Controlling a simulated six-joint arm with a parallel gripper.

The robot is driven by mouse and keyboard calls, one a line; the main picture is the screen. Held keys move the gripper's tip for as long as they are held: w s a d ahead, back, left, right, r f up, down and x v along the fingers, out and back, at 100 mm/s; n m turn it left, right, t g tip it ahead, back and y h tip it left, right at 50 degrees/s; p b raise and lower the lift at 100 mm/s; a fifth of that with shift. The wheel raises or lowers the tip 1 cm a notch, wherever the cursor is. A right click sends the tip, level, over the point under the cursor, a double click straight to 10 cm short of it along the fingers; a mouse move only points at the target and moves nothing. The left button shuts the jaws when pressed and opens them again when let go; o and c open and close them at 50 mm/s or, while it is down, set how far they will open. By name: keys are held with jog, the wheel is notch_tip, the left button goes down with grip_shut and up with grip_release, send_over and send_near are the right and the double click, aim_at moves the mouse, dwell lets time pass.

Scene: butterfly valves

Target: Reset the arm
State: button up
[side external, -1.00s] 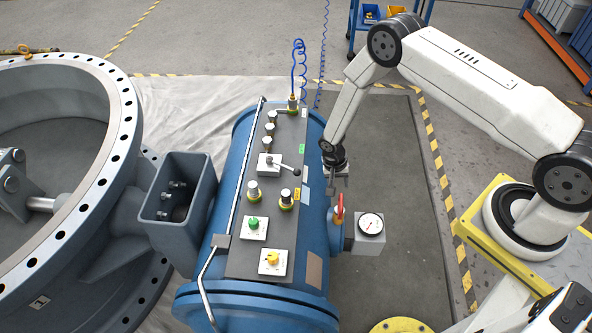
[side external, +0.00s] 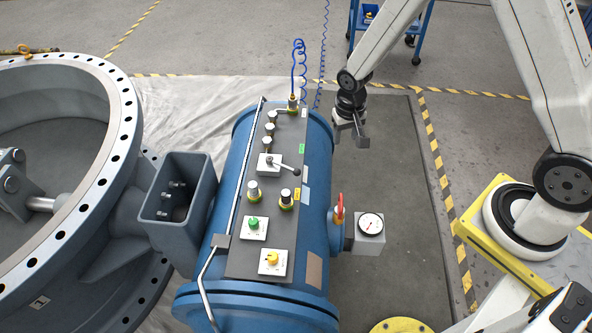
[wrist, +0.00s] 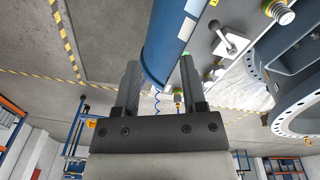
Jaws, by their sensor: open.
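My gripper (side external: 349,138) is open and empty in the side external view. It hangs in the air to the right of the far end of the blue cylinder (side external: 233,215), apart from it. In the wrist view my gripper (wrist: 160,85) shows two dark fingers spread apart, with nothing between them being held. The blue cylinder (wrist: 172,38) shows beyond the fingers. My arm is raised above the gripper and runs out of the top of the side external view.
A control panel (side external: 238,264) with several knobs and a lever (side external: 285,165) lies on the cylinder. A red-handled valve (side external: 339,212) and gauge (side external: 370,225) stick out on its right. A large flanged ring (side external: 122,130) stands left.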

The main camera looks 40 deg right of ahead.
jog(key=s+a+r+n+t, duration=0.1)
jog(key=s+r+n, duration=0.3)
jog(key=s+r, duration=0.7)
jog(key=shift+s+a+r+n+t+y, duration=0.15)
jog(key=shift+s+r+n+t+y, duration=0.2)
jog(key=shift+r+t, duration=0.35)
dwell(1.0)
